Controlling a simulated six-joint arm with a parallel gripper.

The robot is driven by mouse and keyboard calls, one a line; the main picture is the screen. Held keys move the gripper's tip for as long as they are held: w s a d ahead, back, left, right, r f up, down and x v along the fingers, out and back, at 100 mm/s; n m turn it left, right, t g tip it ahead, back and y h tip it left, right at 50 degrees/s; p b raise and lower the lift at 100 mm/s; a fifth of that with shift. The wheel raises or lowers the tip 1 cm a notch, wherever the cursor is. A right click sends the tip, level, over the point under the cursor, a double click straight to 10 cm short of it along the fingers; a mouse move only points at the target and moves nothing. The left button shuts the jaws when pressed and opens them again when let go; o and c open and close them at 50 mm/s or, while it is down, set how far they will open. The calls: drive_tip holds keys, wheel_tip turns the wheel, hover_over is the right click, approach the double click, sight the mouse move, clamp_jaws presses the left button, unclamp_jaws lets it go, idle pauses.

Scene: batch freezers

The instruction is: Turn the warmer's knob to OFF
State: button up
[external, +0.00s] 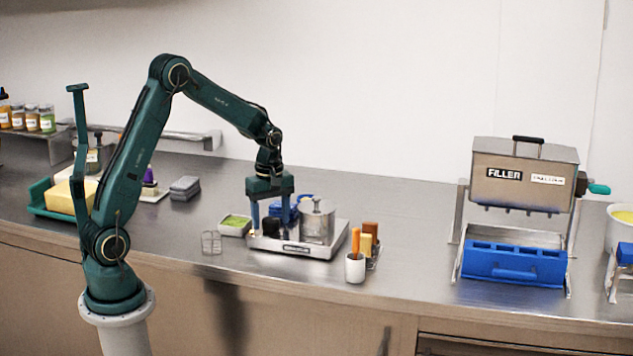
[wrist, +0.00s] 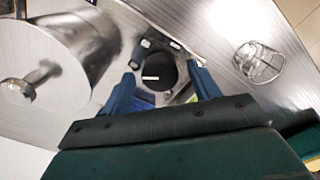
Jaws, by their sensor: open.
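The warmer (external: 325,252) is a low steel base with a label on its front and a steel pot (external: 317,222) standing on it. Its knob (external: 272,229) is dark and round, at the left part of the base. In the wrist view the knob (wrist: 161,72) shows a short white pointer line lying level in the picture, and small dark markings sit beside it. My gripper (external: 271,222) points down over the knob, open. In the wrist view its two blue fingers stand on either side of the knob; I cannot tell whether they touch it.
The steel pot (wrist: 65,45) is close beside my fingers. A wire holder (external: 211,242) and a tray with green content (external: 235,225) are left of the warmer. A white cup (external: 355,267) stands at its right.

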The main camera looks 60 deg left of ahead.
drive_tip(key=shift+c, duration=0.2)
drive_tip(key=c, duration=0.9)
drive_tip(key=shift+m, duration=0.3)
drive_tip(key=m, duration=0.9)
drive_tip(key=shift+a+m, duration=0.1)
drive_tip(key=shift+m, duration=0.2)
drive_tip(key=m, duration=1.3)
drive_tip(key=shift+m, duration=0.4)
